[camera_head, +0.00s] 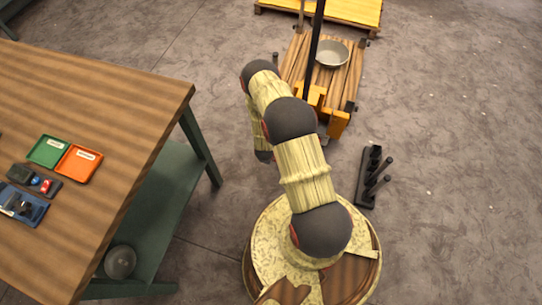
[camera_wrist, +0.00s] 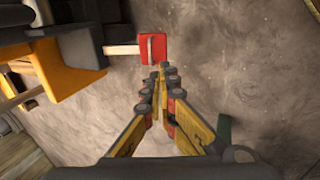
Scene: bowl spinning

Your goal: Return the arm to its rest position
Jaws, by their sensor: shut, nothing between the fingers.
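My gripper (camera_wrist: 160,78) shows in the wrist view with its yellow fingers brought together at the tips. Nothing is held between them, and bare floor shows beyond the tips. In the head view my arm (camera_head: 304,172) rises from my round base and bends away toward the top of the picture. Its far end hangs down behind the upper links, so the gripper's fingers cannot be made out there. A grey metal bowl (camera_head: 332,53) sits on a wooden cart (camera_head: 294,62), beyond the arm and apart from it.
A wooden workbench (camera_head: 110,105) stands at left with a green tray (camera_head: 47,151) and an orange tray (camera_head: 79,163). A round grey object (camera_head: 120,262) is on its lower shelf. A dark rack (camera_head: 371,178) lies right of the arm. Floor at far right is clear.

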